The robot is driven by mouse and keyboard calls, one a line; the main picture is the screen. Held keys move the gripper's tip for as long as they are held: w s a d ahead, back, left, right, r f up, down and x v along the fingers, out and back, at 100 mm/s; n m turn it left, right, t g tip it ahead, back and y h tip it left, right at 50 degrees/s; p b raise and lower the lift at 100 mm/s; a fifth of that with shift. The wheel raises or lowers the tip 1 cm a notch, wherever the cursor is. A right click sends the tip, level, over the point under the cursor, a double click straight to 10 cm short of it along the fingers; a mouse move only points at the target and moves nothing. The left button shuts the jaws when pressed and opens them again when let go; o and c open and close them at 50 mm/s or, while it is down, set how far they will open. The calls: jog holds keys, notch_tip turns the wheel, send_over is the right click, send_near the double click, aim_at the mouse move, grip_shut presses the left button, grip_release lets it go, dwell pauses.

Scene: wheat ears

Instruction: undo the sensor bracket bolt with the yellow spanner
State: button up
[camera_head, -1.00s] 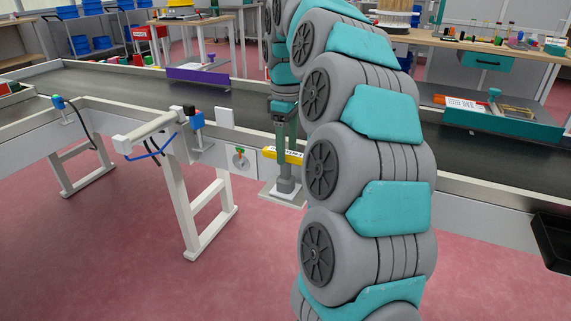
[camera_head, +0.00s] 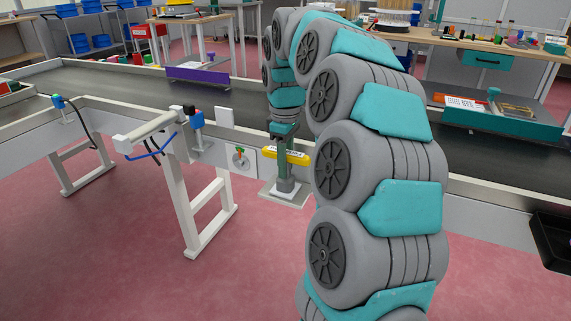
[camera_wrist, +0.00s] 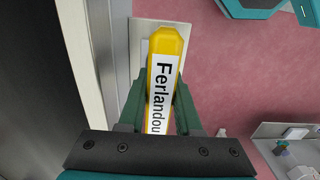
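The yellow spanner (camera_head: 299,157) shows as a yellow bar with a white label, lying level above a pale base plate (camera_head: 268,194) beside the conveyor. In the wrist view its yellow body (camera_wrist: 168,42) lies between the two green fingers of my gripper (camera_wrist: 163,88). My gripper (camera_head: 285,142) points down at the bar in the head view. The fingers lie close along both sides; contact is unclear. The sensor bracket (camera_head: 150,133) is the white arm at the conveyor's corner, with a blue sensor (camera_head: 197,119). I cannot make out its bolt.
White frame legs (camera_head: 181,205) stand below the bracket. The conveyor belt (camera_head: 130,85) runs behind. A black bin (camera_head: 552,242) is at right. The pink floor in front is clear.

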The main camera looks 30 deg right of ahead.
grip_shut()
jog(key=shift+r, duration=0.1)
dwell(0.5)
jog(key=shift+r, duration=1.6)
jog(key=s+d+r+b, duration=0.1)
jog(key=s+d+b, duration=0.1)
jog(key=s, duration=1.3)
jog(key=shift+s+r, duration=0.3)
jog(key=shift+s, duration=0.1)
jog(key=shift+d, duration=0.1)
grip_release()
grip_shut()
